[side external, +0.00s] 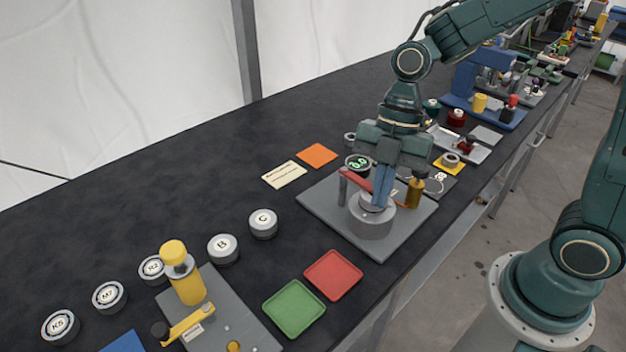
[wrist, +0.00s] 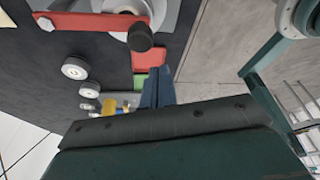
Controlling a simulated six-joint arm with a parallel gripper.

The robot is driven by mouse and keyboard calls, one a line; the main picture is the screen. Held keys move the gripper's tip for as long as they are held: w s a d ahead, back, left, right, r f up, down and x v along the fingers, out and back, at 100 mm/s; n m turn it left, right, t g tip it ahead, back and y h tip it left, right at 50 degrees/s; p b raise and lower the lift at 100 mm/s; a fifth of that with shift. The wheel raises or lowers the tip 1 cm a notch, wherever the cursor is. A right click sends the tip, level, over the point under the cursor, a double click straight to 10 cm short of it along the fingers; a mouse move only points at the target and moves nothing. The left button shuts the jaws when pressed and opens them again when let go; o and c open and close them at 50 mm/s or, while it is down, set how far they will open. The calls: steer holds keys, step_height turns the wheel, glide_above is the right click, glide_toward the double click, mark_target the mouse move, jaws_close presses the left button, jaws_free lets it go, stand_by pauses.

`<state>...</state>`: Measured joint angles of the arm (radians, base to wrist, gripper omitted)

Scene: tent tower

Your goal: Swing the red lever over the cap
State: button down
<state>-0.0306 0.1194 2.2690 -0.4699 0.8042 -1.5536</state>
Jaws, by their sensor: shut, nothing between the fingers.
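The red lever (side external: 355,181) sits on a grey base plate (side external: 321,202), running from a post at its left toward the round grey fixture (side external: 371,222). In the wrist view the red lever (wrist: 85,34) crosses in front of part of a pale round piece, and a black knob (wrist: 141,37) stands at its right end. I cannot tell whether that piece is the cap. My gripper (side external: 382,188) is shut and empty, pointing down above the round fixture, its blue fingers hiding part of the lever and the fixture's top. In the wrist view my gripper (wrist: 156,88) is near the knob; contact is unclear.
A gold cylinder with a dark top (side external: 415,189) stands close right of my gripper. A round green display (side external: 358,162) is behind the lever. Red (side external: 333,274) and green (side external: 294,308) trays lie in front. The bench's left-back area is clear.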

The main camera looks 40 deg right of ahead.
steer(key=s+a+v, duration=0.1)
steer(key=v, duration=0.8)
steer(key=shift+w+r, duration=0.45)
steer(key=shift+r, duration=0.05)
steer(key=shift+s, duration=0.1)
steer(key=s+d+r+m+t+h, duration=0.1)
steer(key=s+d+m+t, duration=0.2)
steer(key=m, duration=0.8)
steer(key=s+d+r+m+t+h, duration=0.1)
steer(key=s+d+m, duration=0.4)
steer(key=m, duration=0.6)
steer(key=s+t+h, duration=0.1)
steer(key=s+t, duration=0.1)
steer(key=shift+s+t+h, duration=0.3)
steer(key=shift+s+t, duration=0.05)
steer(key=shift+t, duration=0.05)
